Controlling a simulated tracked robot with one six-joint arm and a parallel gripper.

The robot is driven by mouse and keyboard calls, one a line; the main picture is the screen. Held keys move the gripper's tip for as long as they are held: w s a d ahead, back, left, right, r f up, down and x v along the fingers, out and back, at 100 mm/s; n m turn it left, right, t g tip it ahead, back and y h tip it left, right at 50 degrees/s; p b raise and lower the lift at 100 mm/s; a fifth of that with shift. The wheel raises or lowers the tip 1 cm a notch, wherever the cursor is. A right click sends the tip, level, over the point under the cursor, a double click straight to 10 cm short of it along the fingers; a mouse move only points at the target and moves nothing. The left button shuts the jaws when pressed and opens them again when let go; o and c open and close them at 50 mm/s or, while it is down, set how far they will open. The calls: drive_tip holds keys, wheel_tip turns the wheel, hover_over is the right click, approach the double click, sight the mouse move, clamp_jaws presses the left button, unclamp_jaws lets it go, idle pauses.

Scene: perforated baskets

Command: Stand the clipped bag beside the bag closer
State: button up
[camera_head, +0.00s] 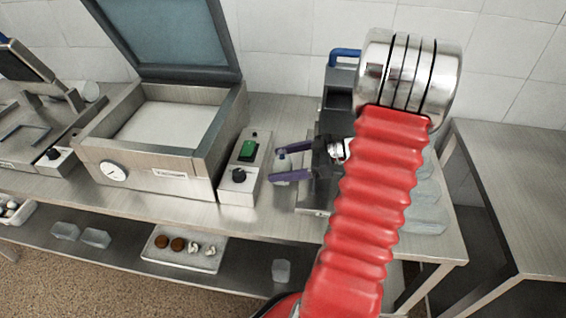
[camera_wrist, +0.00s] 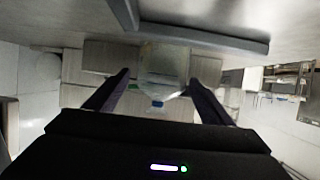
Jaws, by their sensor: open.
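My gripper (camera_head: 274,165) is open, with its two purple fingers pointing left, between the control box and the grey bag closer (camera_head: 341,75) with the blue handle. In the wrist view a translucent bag (camera_wrist: 163,62) with a small blue clip (camera_wrist: 157,104) shows between the open fingers (camera_wrist: 159,78). I cannot tell whether either finger touches the bag. In the head view a small bluish piece, possibly the clip (camera_head: 282,154), shows near the upper finger; the bag's body is hard to make out there. My red arm hides much of the bag closer.
A chamber sealer (camera_head: 165,165) with a raised lid stands left of the control box (camera_head: 240,172). Several clear bags (camera_head: 427,205) lie right of my arm. A tray (camera_head: 184,256) and more clear bags (camera_head: 95,237) are on the lower shelf. Another table (camera_head: 520,180) stands at the right.

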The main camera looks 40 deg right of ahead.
drive_tip(key=v, duration=1.1)
drive_tip(key=shift+d+r, duration=0.1)
drive_tip(key=shift+d, duration=0.05)
drive_tip(key=shift+s+d+r, duration=0.15)
drive_tip(key=shift+s+d, duration=0.1)
drive_tip(key=shift+s, duration=0.1)
idle(0.4)
